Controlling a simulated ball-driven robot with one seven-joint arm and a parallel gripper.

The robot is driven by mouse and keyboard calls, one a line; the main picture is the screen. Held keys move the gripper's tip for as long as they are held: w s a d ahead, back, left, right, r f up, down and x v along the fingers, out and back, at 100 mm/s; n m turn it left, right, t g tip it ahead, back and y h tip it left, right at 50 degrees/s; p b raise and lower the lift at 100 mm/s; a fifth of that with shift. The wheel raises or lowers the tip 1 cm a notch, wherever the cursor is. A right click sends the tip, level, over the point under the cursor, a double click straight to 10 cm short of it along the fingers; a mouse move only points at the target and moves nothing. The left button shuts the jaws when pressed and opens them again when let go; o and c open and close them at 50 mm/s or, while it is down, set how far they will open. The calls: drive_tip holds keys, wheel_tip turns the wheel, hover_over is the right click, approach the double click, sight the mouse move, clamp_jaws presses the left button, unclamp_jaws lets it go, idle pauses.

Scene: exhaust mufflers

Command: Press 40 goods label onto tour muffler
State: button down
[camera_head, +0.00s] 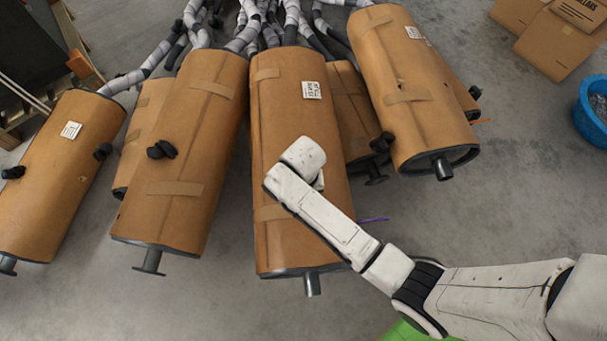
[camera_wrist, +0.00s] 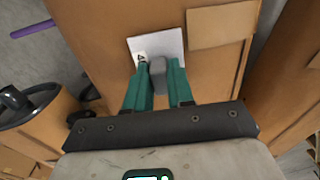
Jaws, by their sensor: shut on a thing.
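My gripper (camera_wrist: 158,72) has teal fingers shut on a grey block (camera_wrist: 157,76). A white label (camera_wrist: 170,42) with a small dark mark lies at the block's far end, against or just above a brown wrapped muffler (camera_wrist: 100,28); I cannot tell if it touches. In the head view my white wrist is over the lower middle of the central muffler (camera_head: 285,125) and hides the fingers and held label. That muffler has another printed label (camera_head: 312,90) near its upper end. Which muffler is the tour one cannot be read.
Mufflers lie left (camera_head: 60,180), centre-left (camera_head: 200,130) and right (camera_head: 410,80), with others partly hidden beneath. A tape strip (camera_wrist: 222,26) is right beside the white label. A purple stick (camera_head: 373,219) pokes out. A blue tub (camera_head: 590,125) and boxes (camera_head: 565,40) stand right.

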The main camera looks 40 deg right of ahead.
drive_tip(key=shift+f, duration=0.4)
idle(0.8)
drive_tip(key=shift+r, duration=0.2)
drive_tip(key=shift+r+p, duration=0.35)
drive_tip(key=shift+p, duration=0.35)
drive_tip(key=shift+f+b, duration=0.4)
drive_tip(key=shift+f, duration=0.2)
drive_tip(key=shift+r, duration=0.15)
idle(0.5)
drive_tip(key=shift+r+p, duration=3.45)
drive_tip(key=shift+p, duration=0.55)
drive_tip(key=shift+f, duration=0.15)
